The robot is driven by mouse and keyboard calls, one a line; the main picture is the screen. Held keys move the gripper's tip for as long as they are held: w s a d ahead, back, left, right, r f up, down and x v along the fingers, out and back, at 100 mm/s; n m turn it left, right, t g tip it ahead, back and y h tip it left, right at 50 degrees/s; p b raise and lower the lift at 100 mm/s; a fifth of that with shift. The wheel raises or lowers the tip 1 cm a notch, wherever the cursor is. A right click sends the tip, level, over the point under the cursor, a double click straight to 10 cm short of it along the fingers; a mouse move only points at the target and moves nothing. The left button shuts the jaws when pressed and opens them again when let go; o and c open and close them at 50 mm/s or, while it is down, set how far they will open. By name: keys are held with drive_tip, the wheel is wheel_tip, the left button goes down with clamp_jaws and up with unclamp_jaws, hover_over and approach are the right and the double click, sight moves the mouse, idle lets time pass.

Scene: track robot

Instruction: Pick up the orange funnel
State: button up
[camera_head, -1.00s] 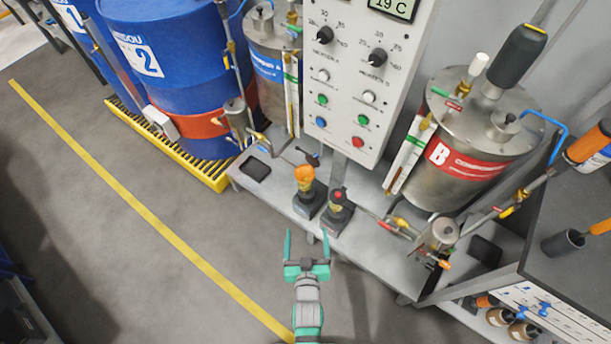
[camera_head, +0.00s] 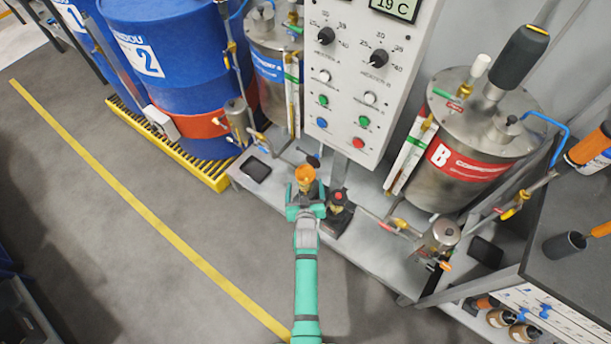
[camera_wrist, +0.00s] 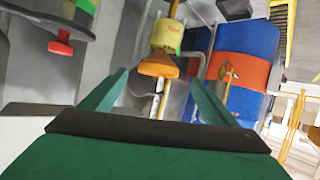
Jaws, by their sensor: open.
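The orange funnel (camera_head: 305,174) stands on a dark holder at the front of the grey bench, left of a similar holder with a red knob (camera_head: 338,196). My gripper (camera_head: 306,207) is at the bench's front edge, just in front of the funnel, and covers most of its holder. In the wrist view the funnel (camera_wrist: 158,65) shows between the open fingers (camera_wrist: 158,80), with a yellow-green labelled part above it in the picture. The fingers look empty, and I cannot tell whether they touch it. The red knob (camera_wrist: 60,48) lies left of the fingers there.
A control panel (camera_head: 335,100) rises behind the funnel. Steel tank B (camera_head: 455,165) stands to the right, blue drums (camera_head: 175,65) to the left. A black pad (camera_head: 256,170) lies left on the bench. The floor (camera_head: 130,240) at front left is clear.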

sight(305, 172)
drive_tip(key=shift+x, duration=2.7)
drive_tip(key=shift+d, duration=0.15)
drive_tip(key=c, duration=1.1)
